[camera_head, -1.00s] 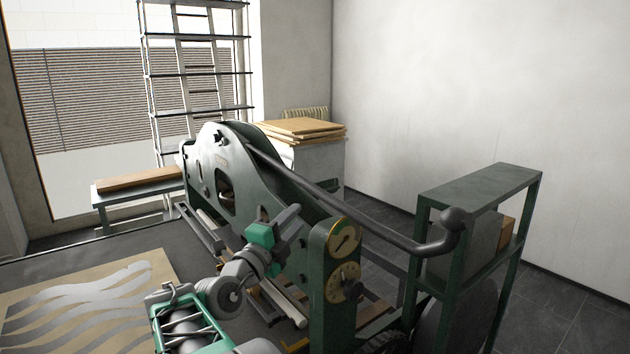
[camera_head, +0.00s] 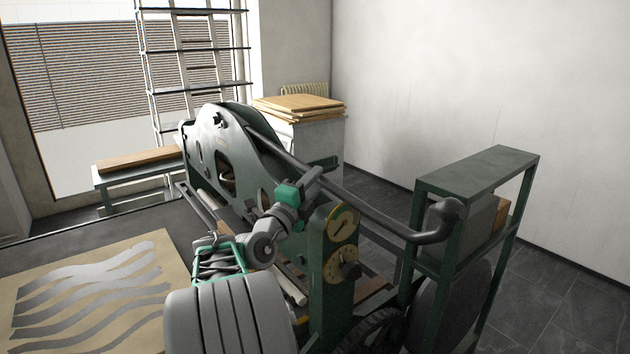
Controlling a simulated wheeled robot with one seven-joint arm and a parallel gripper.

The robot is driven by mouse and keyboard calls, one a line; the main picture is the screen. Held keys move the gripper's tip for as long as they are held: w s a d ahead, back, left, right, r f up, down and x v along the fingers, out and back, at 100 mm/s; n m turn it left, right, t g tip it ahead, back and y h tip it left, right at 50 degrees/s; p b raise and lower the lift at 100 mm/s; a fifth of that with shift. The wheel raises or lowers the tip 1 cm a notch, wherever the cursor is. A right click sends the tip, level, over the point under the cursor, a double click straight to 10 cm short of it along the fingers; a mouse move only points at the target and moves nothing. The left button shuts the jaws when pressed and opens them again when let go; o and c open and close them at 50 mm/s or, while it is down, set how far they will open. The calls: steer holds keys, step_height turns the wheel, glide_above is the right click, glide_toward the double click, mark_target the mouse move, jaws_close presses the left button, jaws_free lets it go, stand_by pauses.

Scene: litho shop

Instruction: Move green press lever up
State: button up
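The press lever (camera_head: 384,220) is a long dark grey-green bar. It slopes from the top of the green press (camera_head: 208,150) down to the right and ends in a bent handle with a round knob (camera_head: 451,208). My gripper (camera_head: 324,166) is at the bar's middle, with its end overlapping the bar in the picture. The fingers are small and dark against it, so I cannot tell whether they are open or shut, or whether they touch the bar.
Two round yellow dials (camera_head: 342,223) sit on the press post below the bar. A green metal frame shelf (camera_head: 478,170) stands close to the knob on the right. A printed sheet (camera_head: 150,252) lies at left. Stacked boards (camera_head: 300,104) lie behind the press. Dark floor is clear at right.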

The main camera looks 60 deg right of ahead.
jaws_close()
stand_by(1.2)
